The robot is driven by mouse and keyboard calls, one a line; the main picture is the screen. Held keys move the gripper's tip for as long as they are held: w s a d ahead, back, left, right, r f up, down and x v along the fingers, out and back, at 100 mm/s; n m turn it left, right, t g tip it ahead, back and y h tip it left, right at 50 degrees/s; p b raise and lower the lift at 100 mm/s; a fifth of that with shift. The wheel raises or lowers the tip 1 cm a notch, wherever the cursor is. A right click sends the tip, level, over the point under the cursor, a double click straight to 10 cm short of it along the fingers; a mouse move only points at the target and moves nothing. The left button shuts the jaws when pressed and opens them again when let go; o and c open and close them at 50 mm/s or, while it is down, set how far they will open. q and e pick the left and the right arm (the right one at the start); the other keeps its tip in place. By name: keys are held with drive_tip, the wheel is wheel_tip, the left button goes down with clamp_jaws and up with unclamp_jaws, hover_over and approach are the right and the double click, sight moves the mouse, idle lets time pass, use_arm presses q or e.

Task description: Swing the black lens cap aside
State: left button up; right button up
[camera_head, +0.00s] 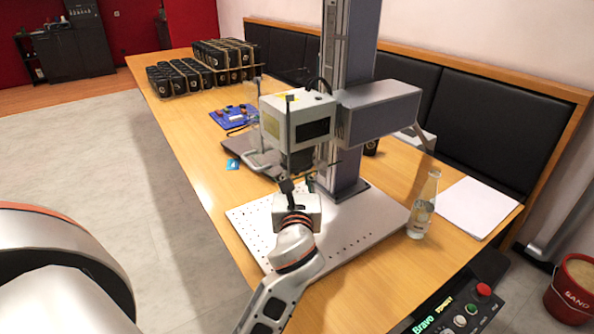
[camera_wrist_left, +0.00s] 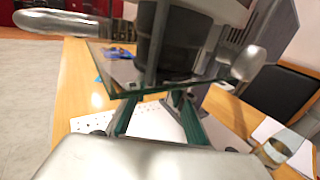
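The laser marker's head (camera_head: 298,117) hangs over the white perforated base plate (camera_head: 355,232). A black round part (camera_head: 301,160) sits under the head, at the lens. In the left wrist view it is a large black cylinder (camera_wrist_left: 176,40) just beyond the fingers. I cannot tell the lens cap apart from the lens housing. My right gripper is not in view.
A glass bottle (camera_head: 423,205) and white paper (camera_head: 465,207) are to the right. A control box with a red button (camera_head: 484,290) is at the front right. A clear plate (camera_wrist_left: 118,68) is close above the fingers. The marker's column (camera_head: 347,80) stands behind.

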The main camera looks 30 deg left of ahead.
use_arm(q)
drive_tip(key=shift+x, duration=0.75)
drive_tip(key=shift+w+a, duration=0.1)
drive_tip(key=shift+w, duration=0.05)
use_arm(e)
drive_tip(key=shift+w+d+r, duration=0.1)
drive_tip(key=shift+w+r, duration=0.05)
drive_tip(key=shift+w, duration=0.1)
